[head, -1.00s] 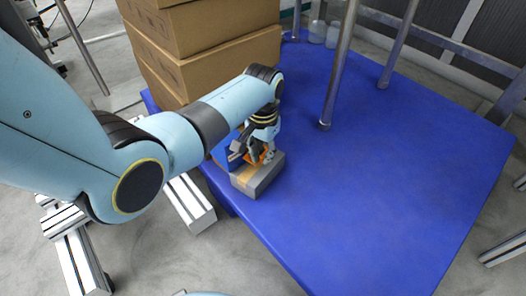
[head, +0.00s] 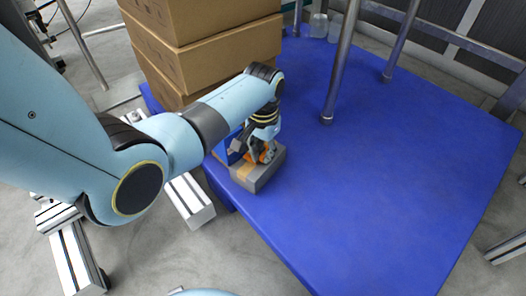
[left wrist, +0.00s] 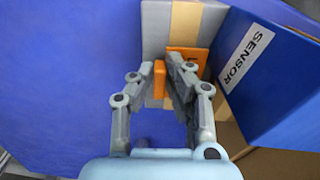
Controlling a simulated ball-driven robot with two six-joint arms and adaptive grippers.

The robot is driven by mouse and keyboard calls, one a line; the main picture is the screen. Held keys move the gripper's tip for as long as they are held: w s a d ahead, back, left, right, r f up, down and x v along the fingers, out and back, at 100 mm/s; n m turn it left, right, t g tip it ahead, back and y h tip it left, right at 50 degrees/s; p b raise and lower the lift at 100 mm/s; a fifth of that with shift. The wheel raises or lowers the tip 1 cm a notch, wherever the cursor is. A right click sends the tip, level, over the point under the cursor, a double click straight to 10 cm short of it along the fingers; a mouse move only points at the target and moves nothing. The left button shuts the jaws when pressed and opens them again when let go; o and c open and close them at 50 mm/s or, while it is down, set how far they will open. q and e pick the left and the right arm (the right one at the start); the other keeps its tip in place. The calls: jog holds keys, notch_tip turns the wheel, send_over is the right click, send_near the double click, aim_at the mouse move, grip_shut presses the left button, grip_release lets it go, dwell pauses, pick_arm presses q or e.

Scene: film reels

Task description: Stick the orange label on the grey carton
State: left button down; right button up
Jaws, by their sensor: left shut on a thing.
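The grey carton (head: 262,178) with a tan tape strip lies near the left edge of the blue table. It also shows at the top of the left wrist view (left wrist: 156,28). My left gripper (head: 262,157) is over the carton, shut on the orange label (left wrist: 158,80); an orange part of it shows between the fingertips and another beyond the right finger, in front of the carton's face. The fingers partly hide the label, so I cannot tell whether it touches the carton. My right gripper is not in view.
A blue box marked SENSOR (left wrist: 262,70) stands right beside the carton. Stacked brown cartons (head: 205,60) stand behind my left arm. A metal post (head: 338,70) rises from the blue table (head: 380,190), whose middle and right are clear. Clear containers (head: 319,24) stand at the back.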

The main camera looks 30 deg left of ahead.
pick_arm(q)
jog(key=shift+f, duration=0.75)
dwell(0.4)
jog(key=c, duration=1.2)
grip_release()
jog(key=shift+c, duration=0.2)
notch_tip(320, 180, up, 12)
